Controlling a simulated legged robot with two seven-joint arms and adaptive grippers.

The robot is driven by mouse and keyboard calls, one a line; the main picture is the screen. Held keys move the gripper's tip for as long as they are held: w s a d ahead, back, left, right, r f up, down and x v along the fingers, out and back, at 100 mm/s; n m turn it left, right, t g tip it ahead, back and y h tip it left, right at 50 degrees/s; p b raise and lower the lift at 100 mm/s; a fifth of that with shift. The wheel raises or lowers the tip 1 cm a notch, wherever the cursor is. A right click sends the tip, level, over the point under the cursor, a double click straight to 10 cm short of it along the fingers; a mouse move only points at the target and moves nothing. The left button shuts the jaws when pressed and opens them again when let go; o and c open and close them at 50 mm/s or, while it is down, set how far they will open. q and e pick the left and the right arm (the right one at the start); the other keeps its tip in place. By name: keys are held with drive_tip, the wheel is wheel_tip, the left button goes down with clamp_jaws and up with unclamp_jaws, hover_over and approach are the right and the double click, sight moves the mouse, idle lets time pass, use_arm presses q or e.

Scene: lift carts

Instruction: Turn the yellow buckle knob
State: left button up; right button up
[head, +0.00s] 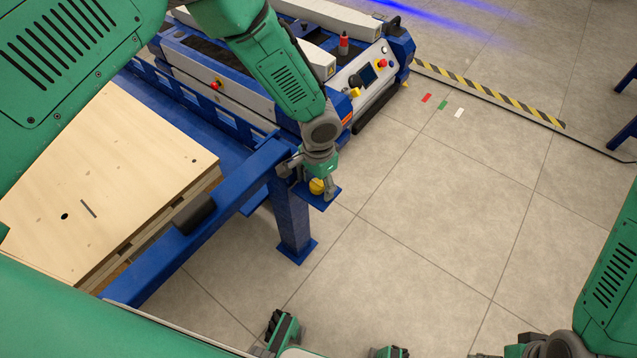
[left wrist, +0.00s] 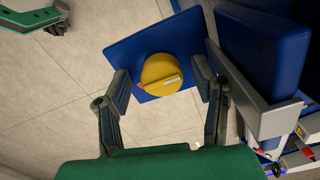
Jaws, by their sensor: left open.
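The yellow buckle knob (head: 317,187) is a round knob on a small blue plate (head: 329,199) at the corner of the blue cart frame. In the left wrist view the knob (left wrist: 162,72) shows whole, with a raised bar across its face and a small red mark at its left edge. My left gripper (head: 314,184) is open above the plate. In the left wrist view its fingers stand on either side of the knob, with gaps visible. Contact cannot be told. My right gripper (head: 540,348) is partly cut off at the bottom right, away from the knob; its jaws are unclear.
The blue frame (head: 215,215) has a post below the plate and carries a wooden crate (head: 105,185) at left. A white and blue machine (head: 290,60) with red buttons stands behind my left arm.

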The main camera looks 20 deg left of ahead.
use_arm(q)
drive_tip(key=shift+a, duration=0.25)
drive_tip(key=c, duration=1.2)
drive_tip(key=shift+o, duration=0.4)
